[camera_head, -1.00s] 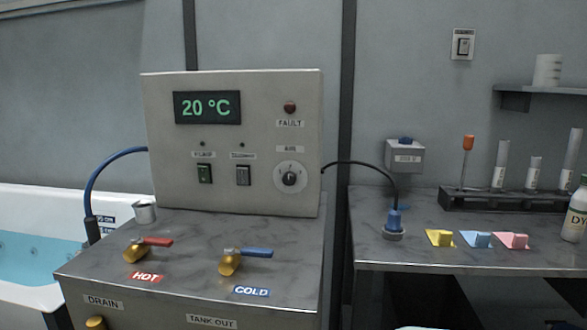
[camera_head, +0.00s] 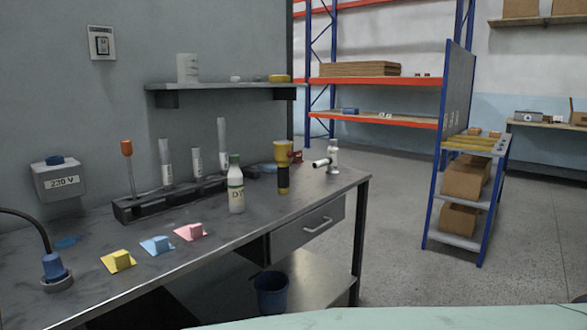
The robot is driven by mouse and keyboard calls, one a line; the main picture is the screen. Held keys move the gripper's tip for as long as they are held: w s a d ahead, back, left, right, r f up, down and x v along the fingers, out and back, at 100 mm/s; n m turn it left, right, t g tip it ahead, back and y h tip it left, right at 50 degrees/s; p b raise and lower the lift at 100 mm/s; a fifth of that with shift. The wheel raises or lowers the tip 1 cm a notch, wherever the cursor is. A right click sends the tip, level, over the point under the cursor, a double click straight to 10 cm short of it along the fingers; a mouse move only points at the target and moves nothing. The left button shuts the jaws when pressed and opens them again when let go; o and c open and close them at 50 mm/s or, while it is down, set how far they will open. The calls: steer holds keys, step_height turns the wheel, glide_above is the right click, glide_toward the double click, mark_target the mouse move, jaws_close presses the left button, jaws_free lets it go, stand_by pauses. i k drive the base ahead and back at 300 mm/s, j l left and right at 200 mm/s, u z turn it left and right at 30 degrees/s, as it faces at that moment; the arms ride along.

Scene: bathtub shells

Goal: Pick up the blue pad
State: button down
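The blue pad (camera_head: 157,245) lies flat on the grey workbench (camera_head: 95,288) near its front edge. It is a light blue square with a small raised block on top. It sits between a yellow pad (camera_head: 118,261) on its left and a pink pad (camera_head: 190,231) on its right, apart from both. My gripper is not in view.
Behind the pads stands a dark rack (camera_head: 130,208) with several tubes. A white bottle (camera_head: 236,188) and a yellow-black torch (camera_head: 283,170) stand to the right. A blue plug (camera_head: 55,268) with a black cable is at left. A pale green surface (camera_head: 400,318) crosses the lower right.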

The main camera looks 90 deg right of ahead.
mark_target(267, 168)
steer(key=z, duration=2.5)
